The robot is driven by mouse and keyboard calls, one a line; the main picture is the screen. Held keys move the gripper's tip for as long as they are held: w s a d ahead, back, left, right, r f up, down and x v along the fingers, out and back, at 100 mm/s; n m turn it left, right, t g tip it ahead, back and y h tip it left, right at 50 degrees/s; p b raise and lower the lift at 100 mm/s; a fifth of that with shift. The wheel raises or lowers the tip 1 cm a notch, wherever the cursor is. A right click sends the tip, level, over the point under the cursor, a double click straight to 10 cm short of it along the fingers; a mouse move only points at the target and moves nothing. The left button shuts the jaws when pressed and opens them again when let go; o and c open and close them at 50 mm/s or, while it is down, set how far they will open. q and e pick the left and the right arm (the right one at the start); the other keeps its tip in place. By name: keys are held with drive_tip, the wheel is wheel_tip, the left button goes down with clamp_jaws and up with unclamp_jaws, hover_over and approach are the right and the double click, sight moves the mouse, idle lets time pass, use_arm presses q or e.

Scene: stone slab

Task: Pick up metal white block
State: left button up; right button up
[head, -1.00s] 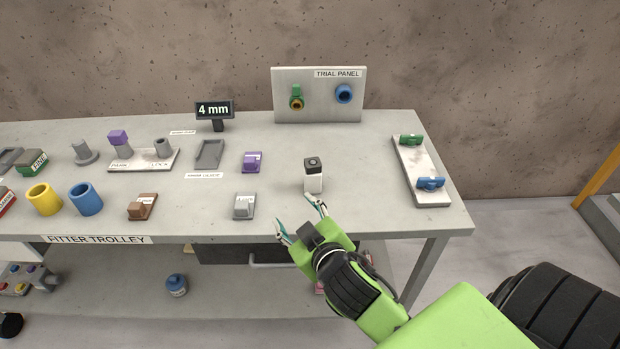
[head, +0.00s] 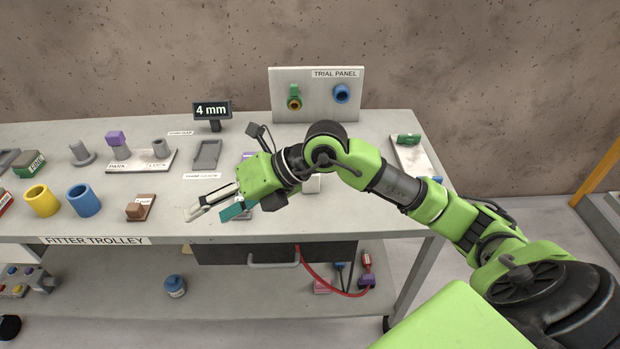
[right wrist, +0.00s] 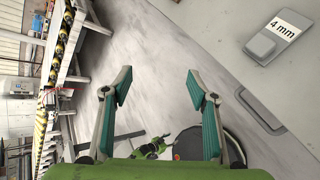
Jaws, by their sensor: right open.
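A pale grey metal block on a flat plate labelled "4 mm" shows at the upper right of the right wrist view (right wrist: 262,46). It lies on the table, outside and to the right of my fingers. In the head view my right gripper hides it. My right gripper (head: 212,209) is open and empty over the front of the table, fingers pointing left; it also shows in the right wrist view (right wrist: 158,82). A white block with a dark top is mostly hidden behind my right arm, its lower part (head: 312,185) showing. My left gripper is out of view.
A brown block (head: 137,210), blue cup (head: 84,200) and yellow cup (head: 41,201) stand left of my gripper. A "4 mm" display (head: 211,111) and the trial panel (head: 317,95) stand behind. The table's front edge is close below my gripper.

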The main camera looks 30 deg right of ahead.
drive_tip(key=w+d+m+h, duration=0.2)
drive_tip(key=d+h, duration=0.4)
drive_tip(key=d, duration=0.7)
drive_tip(key=w+d+m+h, duration=0.15)
drive_tip(key=d+h, duration=0.35)
drive_tip(key=d, duration=0.8)
drive_tip(key=shift+m, duration=0.25)
drive_tip(key=p+x, duration=0.1)
drive_tip(key=x, duration=0.6)
drive_tip(key=shift+f, duration=0.4)
drive_tip(key=p+x, duration=0.1)
drive_tip(key=x, duration=0.1)
drive_tip(key=p+x, duration=0.1)
drive_tip(key=x, duration=0.2)
drive_tip(key=shift+w+d+r, duration=0.1)
drive_tip(key=shift+w+r, duration=0.1)
drive_tip(key=shift+w, duration=0.15)
drive_tip(key=shift+w+f+p, duration=0.1)
drive_tip(key=shift+f+p, duration=0.15)
drive_tip(key=shift+p, duration=0.05)
drive_tip(key=shift+c, duration=0.5)
drive_tip(key=c, duration=1.3)
